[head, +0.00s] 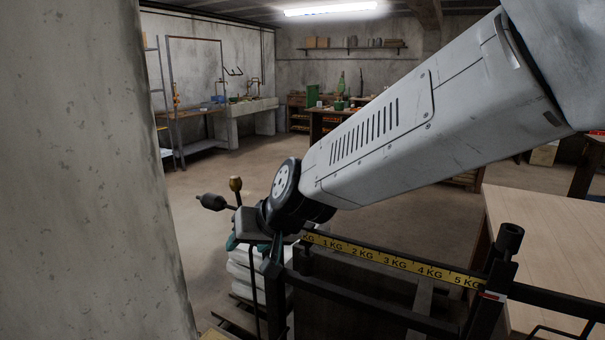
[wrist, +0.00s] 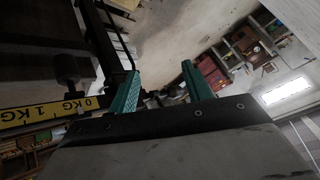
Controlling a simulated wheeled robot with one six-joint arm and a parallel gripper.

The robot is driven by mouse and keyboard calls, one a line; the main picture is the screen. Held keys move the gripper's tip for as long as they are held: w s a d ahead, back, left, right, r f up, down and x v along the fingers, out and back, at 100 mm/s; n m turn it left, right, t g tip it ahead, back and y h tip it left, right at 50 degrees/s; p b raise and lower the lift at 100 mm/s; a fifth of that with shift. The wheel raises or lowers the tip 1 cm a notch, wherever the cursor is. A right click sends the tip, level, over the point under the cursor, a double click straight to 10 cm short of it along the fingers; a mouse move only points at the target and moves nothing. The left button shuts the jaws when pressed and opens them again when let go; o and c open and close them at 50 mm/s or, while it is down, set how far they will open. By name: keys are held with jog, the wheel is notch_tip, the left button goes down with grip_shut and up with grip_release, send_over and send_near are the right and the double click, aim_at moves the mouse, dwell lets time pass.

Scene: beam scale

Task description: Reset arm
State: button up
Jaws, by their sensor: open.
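My arm reaches in from the upper right in the head view and ends at the left end of the beam scale. My gripper (wrist: 160,82) shows in the wrist view as two green fingers, apart, with no object held between them. In the head view it is mostly hidden behind my wrist; only a bit of green shows. The beam scale's black frame carries a yellow strip (head: 395,262) marked 1 KG to 5 KG. The strip's 0 KG end (wrist: 38,111) shows at the left of the wrist view, beside the left finger. I cannot tell if they touch.
A concrete pillar (head: 90,180) fills the left of the head view. White stacked bags (head: 243,268) lie behind the scale's left end. A wooden table (head: 550,235) stands at the right. Open floor (head: 195,195) stretches toward workbenches at the back.

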jog(key=s+d+m+g+h, duration=0.1)
jog(key=s+d+h, duration=0.1)
jog(key=s+d, duration=0.6)
jog(key=s+d+r+m+g+h, duration=0.1)
jog(key=s+d, duration=0.7)
jog(key=d, duration=0.9)
jog(key=s+d+r+m+g+h, duration=0.1)
jog(key=s+d+m+g+h, duration=0.1)
jog(key=s+d, duration=0.6)
jog(key=d+h, duration=0.1)
jog(key=d, duration=0.4)
jog(key=shift+s+h, duration=0.25)
jog(key=shift+h, duration=0.05)
